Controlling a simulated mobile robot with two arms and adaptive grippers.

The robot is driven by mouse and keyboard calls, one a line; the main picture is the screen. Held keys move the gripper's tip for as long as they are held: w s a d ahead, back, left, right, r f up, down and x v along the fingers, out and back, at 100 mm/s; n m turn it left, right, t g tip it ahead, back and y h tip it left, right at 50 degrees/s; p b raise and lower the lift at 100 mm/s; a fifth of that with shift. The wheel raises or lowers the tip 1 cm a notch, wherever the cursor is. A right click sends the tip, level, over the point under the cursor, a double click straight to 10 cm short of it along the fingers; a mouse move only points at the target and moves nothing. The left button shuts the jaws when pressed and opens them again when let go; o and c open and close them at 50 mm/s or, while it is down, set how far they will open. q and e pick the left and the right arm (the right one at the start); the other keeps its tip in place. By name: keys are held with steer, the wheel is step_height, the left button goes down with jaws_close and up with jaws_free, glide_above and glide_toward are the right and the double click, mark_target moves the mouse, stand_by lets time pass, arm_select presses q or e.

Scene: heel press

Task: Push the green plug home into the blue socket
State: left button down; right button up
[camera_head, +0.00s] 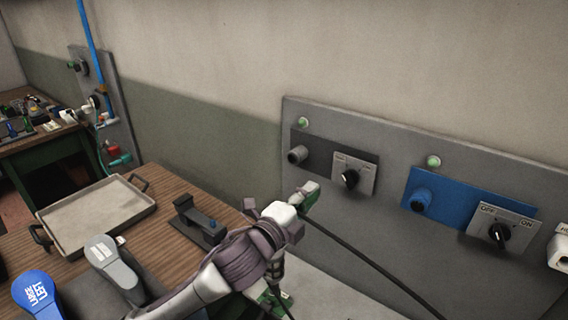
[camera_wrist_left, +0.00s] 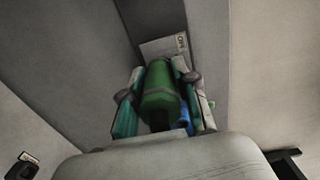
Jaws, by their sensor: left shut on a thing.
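The green plug (camera_wrist_left: 160,95) sits between the fingers of my left gripper (camera_wrist_left: 162,103) in the left wrist view. In the head view my left gripper (camera_head: 305,197) is shut on it, and only a little green shows. The blue socket (camera_head: 420,199) stands out from a blue plate (camera_head: 458,203) on the grey wall panel. The gripper is left of the socket and apart from it in the picture. In the wrist view a bit of blue (camera_wrist_left: 185,119) shows beside the plug; I cannot tell what it is. My right gripper is not in view.
Each plate has a rotary switch, one black knob (camera_head: 350,179) and another (camera_head: 499,236). A black cable (camera_head: 372,264) runs down right. A tray (camera_head: 98,213) is on the wooden table.

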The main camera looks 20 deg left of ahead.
arm_select(q)
steer(key=s+d, duration=0.3)
steer(key=d, duration=0.6)
steer(key=s+d, duration=0.4)
steer(key=d, duration=0.6)
steer(key=shift+p, duration=0.3)
stand_by(0.5)
steer(key=shift+w, duration=0.15)
steer(key=shift+x, duration=2.4)
steer(key=shift+p, duration=0.6)
stand_by(0.4)
steer(key=shift+x, duration=1.45)
